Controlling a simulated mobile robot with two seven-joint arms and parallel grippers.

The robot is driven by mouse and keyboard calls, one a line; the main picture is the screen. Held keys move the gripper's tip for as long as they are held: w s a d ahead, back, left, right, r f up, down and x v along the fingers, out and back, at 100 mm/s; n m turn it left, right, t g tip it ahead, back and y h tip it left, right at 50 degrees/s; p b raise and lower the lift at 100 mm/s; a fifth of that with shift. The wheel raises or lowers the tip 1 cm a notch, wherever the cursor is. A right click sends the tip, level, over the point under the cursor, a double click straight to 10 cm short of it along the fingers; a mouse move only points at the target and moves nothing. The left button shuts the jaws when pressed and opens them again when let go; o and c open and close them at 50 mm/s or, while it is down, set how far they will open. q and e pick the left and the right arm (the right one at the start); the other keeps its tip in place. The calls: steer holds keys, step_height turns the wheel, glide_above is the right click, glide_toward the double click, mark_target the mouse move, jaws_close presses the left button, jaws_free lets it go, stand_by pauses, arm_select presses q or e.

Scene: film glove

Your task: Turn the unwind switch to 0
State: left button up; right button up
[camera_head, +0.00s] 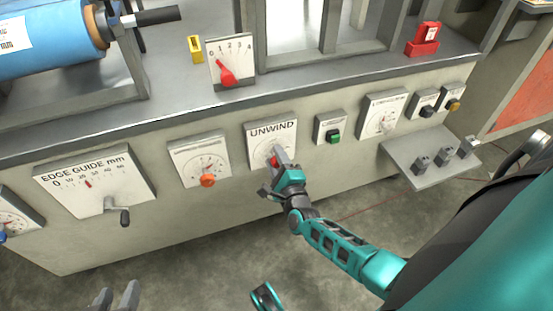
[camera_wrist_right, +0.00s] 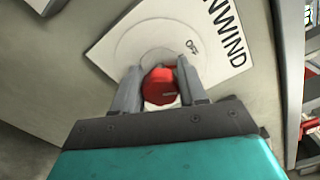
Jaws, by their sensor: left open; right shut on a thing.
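The unwind switch is a red knob (camera_wrist_right: 160,88) on a white panel marked UNWIND (camera_head: 257,137). The panel also shows in the right wrist view (camera_wrist_right: 112,45), with the word OFF beside the dial. My right gripper (camera_head: 276,158) is at this panel. In the right wrist view its two grey fingers (camera_wrist_right: 160,82) stand on either side of the red knob and are shut on it.
Left of UNWIND is a dial with an orange knob (camera_head: 208,180), then the EDGE GUIDE panel (camera_head: 75,181) with its crank. Right of it are a green button (camera_head: 334,136) and another dial panel (camera_head: 381,115). A grey shelf (camera_head: 411,175) juts out at the right.

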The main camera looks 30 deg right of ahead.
arm_select(q)
steer(key=shift+a, duration=0.1)
arm_select(e)
steer(key=n, duration=0.5)
steer(key=shift+a, duration=0.1)
stand_by(0.3)
steer(key=o, duration=1)
steer(key=shift+f, duration=0.1)
arm_select(q)
steer(key=shift+s, duration=0.15)
arm_select(e)
steer(key=shift+s, duration=0.1)
